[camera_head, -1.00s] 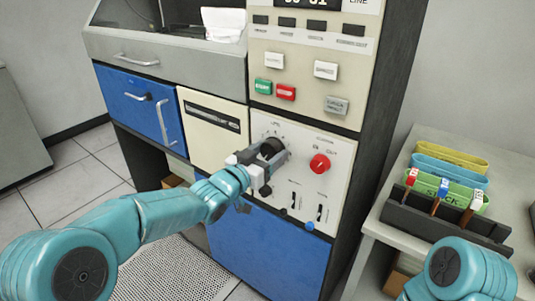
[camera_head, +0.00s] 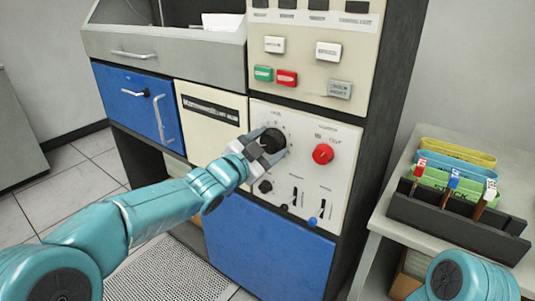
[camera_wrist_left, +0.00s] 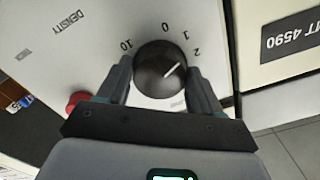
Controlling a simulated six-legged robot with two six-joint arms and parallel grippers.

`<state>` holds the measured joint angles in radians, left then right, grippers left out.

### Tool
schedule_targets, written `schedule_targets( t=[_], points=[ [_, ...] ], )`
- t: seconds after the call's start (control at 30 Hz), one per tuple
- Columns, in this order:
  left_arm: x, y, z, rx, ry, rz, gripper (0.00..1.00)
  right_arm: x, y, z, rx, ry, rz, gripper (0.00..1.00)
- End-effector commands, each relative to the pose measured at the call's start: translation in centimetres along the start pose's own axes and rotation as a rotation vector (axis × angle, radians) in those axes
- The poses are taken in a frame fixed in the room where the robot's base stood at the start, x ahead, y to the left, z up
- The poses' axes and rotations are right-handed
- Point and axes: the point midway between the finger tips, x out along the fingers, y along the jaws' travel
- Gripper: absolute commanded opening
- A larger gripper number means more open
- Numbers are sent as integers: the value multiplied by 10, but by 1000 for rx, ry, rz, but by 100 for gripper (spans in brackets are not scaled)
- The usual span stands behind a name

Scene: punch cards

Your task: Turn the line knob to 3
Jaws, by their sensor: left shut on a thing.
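The line knob (camera_head: 273,140) is a round black dial on the cream panel, left of a red knob. In the left wrist view the black knob (camera_wrist_left: 158,84) has a white pointer line slanting up and right, toward the printed 2. The printed marks 10, 0, 1 and 2 show around it; a 3 is not visible. My left gripper (camera_head: 264,150) is shut on the knob, with one finger on each side of it in the wrist view (camera_wrist_left: 160,72). Part of my right arm shows at the lower right, but its gripper is out of view.
The red knob (camera_head: 323,154) sits just right of the black one. Small toggles (camera_head: 295,197) and a small black knob (camera_head: 265,187) lie below.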

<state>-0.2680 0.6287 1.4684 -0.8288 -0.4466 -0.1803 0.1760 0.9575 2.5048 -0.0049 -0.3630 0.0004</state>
Motion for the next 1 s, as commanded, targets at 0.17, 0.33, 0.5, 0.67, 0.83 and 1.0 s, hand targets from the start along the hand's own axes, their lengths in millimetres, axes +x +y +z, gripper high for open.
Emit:
schedule_targets(
  t=[0.17, 0.33, 0.5, 0.67, 0.83, 1.0],
  points=[
    [0, 2, 3, 170, 0, -1, 35, 16, 6, 0, 0, 0, 0, 43],
    [0, 2, 3, 331, 0, 0, 35, 26, 9, 0, 0, 0, 0, 43],
    [0, 2, 2, 491, 0, 0, 35, 35, 13, -1, 0, 0, 0, 43],
    [0, 2, 2, 634, 0, 1, 35, 42, 15, -1, 1, 0, 0, 43],
    [0, 1, 2, 763, -1, 0, 35, 47, 18, -3, 5, 5, 1, 43],
    [0, 1, 1, 862, -1, 1, 35, 50, 20, -4, 9, 8, 1, 43]
  ],
)
